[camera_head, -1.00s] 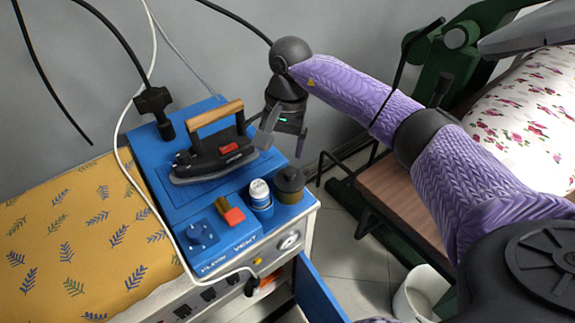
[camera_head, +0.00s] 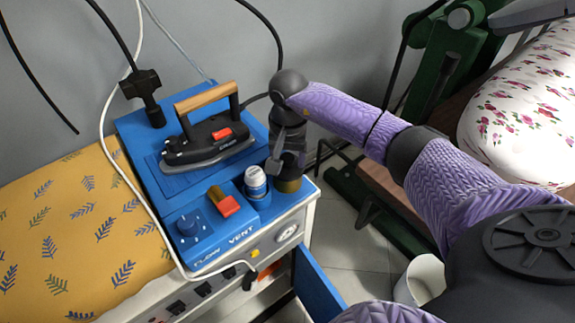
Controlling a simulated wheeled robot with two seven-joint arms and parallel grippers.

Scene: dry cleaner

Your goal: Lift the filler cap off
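A round olive-brass fitting with a dark top, which looks like the filler cap (camera_head: 289,185), sits at the right front corner of the blue steam unit (camera_head: 222,235). My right gripper (camera_head: 286,168) points down right over it, and the fingers hide its top and most of its sides. Only the lower brass part shows below the fingers. I cannot tell whether the fingers touch or grip it. The fitting still appears seated on the unit. My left gripper is out of view.
A yellow leaf-patterned board (camera_head: 75,215) lies left; an open blue door (camera_head: 318,285) hangs below.

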